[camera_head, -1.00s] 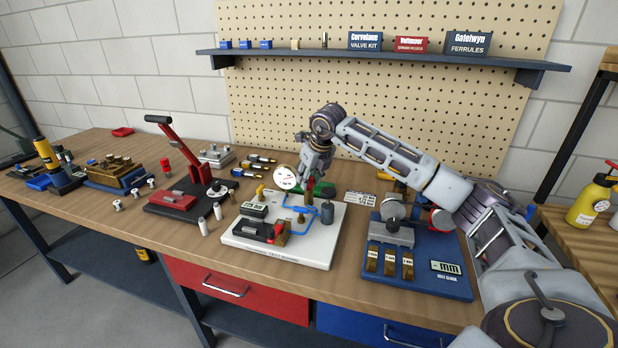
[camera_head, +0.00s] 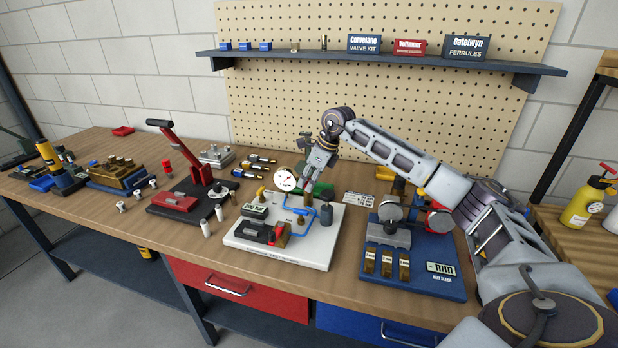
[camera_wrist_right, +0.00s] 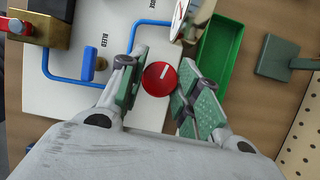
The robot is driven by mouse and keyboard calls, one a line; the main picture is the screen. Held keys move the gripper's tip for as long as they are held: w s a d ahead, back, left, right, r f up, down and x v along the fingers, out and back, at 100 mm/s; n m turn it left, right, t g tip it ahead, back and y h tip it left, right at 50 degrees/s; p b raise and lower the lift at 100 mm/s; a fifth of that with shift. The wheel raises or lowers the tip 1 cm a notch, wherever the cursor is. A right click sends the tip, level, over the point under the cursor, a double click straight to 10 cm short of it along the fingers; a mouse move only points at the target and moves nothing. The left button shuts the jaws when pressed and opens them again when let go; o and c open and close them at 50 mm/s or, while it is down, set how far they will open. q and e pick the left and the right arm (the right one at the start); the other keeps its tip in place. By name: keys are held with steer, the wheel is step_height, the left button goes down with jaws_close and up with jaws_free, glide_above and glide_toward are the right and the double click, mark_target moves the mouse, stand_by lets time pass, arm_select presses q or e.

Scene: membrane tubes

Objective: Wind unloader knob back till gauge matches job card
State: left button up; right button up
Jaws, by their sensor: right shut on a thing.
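The red unloader knob (camera_wrist_right: 158,78) has a white pointer line and shows between the two green-padded fingers of my right gripper (camera_wrist_right: 157,88). In the wrist view only the gauge's edge (camera_wrist_right: 183,18) shows. A printed white card (camera_head: 358,199), perhaps the job card, lies right of the board. My left gripper is out of view.
Blue pipes (camera_wrist_right: 62,79) run over the board. A green tray (camera_wrist_right: 214,58) lies close behind the knob. A blue gauge block base (camera_head: 420,277) stands to the right, a red lever press (camera_head: 183,150) to the left. A shelf (camera_head: 390,58) hangs above.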

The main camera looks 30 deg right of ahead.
steer(key=shift+r+n+y+p, duration=0.15)
steer(key=shift+n+y+p, duration=0.25)
steer(key=shift+n, duration=0.6)
steer(key=shift+n+g+p, duration=0.4)
steer(key=shift+n+p, duration=0.1)
steer(key=shift+n, duration=0.4)
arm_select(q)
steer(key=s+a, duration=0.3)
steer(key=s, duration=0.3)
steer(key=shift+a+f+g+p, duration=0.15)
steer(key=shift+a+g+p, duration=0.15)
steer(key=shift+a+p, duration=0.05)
arm_select(e)
steer(key=shift+w+d+n+g+y, duration=0.1)
steer(key=shift+n+g+y, duration=0.25)
steer(key=shift+n, duration=0.65)
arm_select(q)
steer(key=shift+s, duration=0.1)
arm_select(e)
steer(key=o, duration=0.7)
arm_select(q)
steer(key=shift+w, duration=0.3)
arm_select(e)
steer(key=shift+o, duration=0.2)
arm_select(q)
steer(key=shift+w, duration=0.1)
